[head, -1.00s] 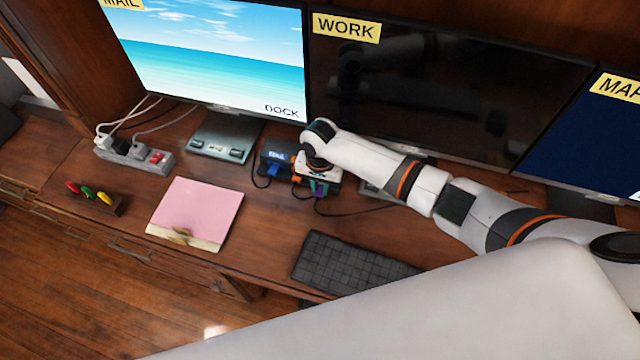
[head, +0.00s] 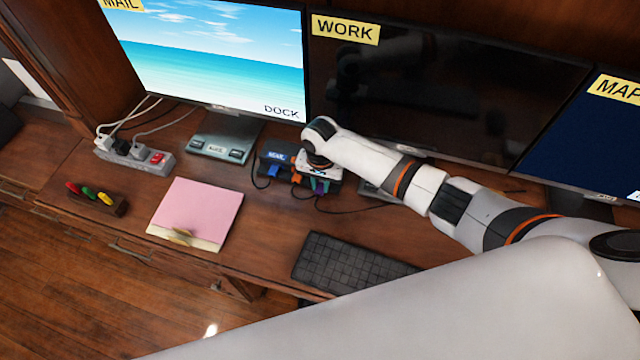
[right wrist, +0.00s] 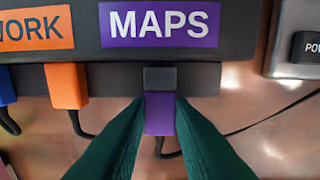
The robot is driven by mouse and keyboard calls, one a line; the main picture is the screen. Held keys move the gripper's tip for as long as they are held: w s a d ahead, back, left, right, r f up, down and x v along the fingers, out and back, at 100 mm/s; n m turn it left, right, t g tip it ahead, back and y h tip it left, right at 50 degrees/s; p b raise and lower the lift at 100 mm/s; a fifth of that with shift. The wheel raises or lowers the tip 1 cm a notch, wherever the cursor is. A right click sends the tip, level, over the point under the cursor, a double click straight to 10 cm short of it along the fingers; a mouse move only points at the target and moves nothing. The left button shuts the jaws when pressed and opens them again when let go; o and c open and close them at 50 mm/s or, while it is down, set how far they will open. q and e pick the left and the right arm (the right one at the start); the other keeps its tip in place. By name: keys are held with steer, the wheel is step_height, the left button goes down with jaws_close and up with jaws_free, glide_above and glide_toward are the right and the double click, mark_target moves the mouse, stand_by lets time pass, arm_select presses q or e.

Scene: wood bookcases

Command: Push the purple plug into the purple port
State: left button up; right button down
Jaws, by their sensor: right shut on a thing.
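The purple plug (right wrist: 160,116) is gripped between the dark green fingers of my right gripper (right wrist: 161,104), one on each side. The plug's dark grey tip (right wrist: 160,78) points at the front of the black dock box (right wrist: 235,35), in line below the purple MAPS label (right wrist: 160,25). The tip overlaps the box's front ledge; I cannot tell how deep it sits. The port opening itself is hidden. In the head view my right gripper (head: 318,176) is over the front of the box, with the purple plug (head: 321,187) just below it. My left gripper is out of view.
An orange plug (right wrist: 66,86) sits at the WORK section, left of the purple one, with a blue plug (right wrist: 6,86) beyond. A grey POWER unit (right wrist: 290,45) is at right. A keyboard (head: 352,262) and pink notepad (head: 198,210) lie in front on the desk.

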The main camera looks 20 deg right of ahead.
steer(key=shift+w+d, duration=0.6)
steer(key=shift+w, duration=0.25)
steer(key=c, duration=1.2)
jaws_free()
step_height(320, 180, up, 12)
steer(key=shift+r+b, duration=0.1)
steer(key=shift+b, duration=0.2)
